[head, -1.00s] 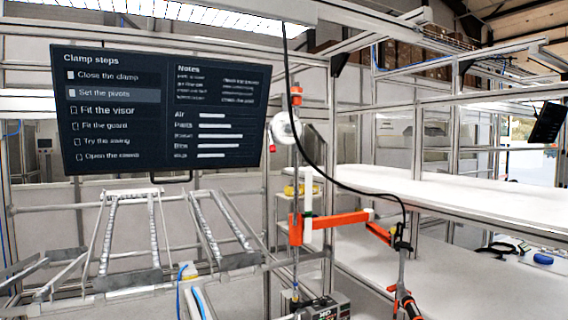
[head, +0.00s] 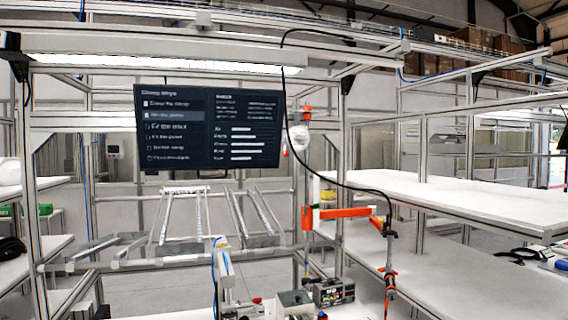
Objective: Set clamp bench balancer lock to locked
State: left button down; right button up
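A white round unit (head: 300,138), which may be the balancer, hangs on the upright post of the bench frame, below an orange fitting (head: 307,112). Its lock is too small to make out, so I cannot tell its setting. Below it, an orange and white swing arm (head: 340,212) reaches out to the right. A dark tool with orange parts (head: 390,280) hangs upright near its far end, with a black hose (head: 330,178) looping up to the overhead frame. Neither of my grippers is in view.
A screen of clamp steps (head: 208,126) hangs left of the post, above a slanted metal roller rack (head: 200,225). A grey and black box (head: 333,291) and small tools stand at the bottom middle. White shelves (head: 460,200) on the right are mostly clear.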

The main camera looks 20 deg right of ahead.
aim_at(285, 154)
jog(key=z, duration=1.15)
jog(key=i, duration=0.5)
jog(key=z, duration=0.25)
